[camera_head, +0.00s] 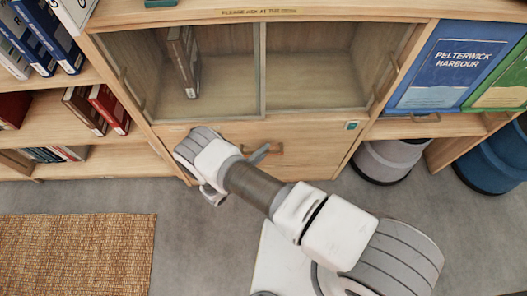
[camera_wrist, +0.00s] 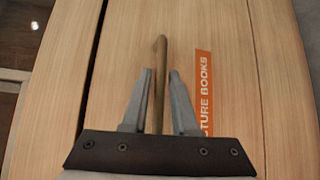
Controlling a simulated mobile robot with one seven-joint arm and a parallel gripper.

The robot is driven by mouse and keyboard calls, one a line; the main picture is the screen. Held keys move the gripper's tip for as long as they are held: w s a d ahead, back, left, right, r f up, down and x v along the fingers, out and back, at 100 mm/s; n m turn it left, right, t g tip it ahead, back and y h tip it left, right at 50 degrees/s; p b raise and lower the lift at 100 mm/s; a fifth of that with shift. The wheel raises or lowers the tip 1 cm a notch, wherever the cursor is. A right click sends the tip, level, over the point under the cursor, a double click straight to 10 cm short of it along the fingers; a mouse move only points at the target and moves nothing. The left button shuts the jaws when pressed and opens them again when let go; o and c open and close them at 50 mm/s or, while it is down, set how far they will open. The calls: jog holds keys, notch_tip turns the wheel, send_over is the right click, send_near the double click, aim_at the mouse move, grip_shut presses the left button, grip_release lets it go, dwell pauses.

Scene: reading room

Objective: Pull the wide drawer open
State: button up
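The wide drawer (camera_head: 310,160) is a pale wood front below the glass-fronted cabinet, and it looks closed. Its brown bar handle (camera_head: 276,149) shows beside my gripper (camera_head: 260,154), which is partly hidden behind my wrist. In the wrist view, my gripper (camera_wrist: 160,72) has its two grey fingers apart, one on each side of the handle (camera_wrist: 160,50). A narrow gap shows between the bar and each finger. An orange label (camera_wrist: 204,90) with partly hidden lettering is on the wood beside the handle.
The glass-fronted cabinet (camera_head: 215,85) holds a few books. Shelves with binders and books (camera_head: 105,105) stand at the left. A grey bin (camera_head: 385,160) and a blue bin (camera_head: 492,165) are at the right. A woven mat (camera_head: 75,255) lies on the open floor.

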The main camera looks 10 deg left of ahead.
grip_shut()
dwell(1.4)
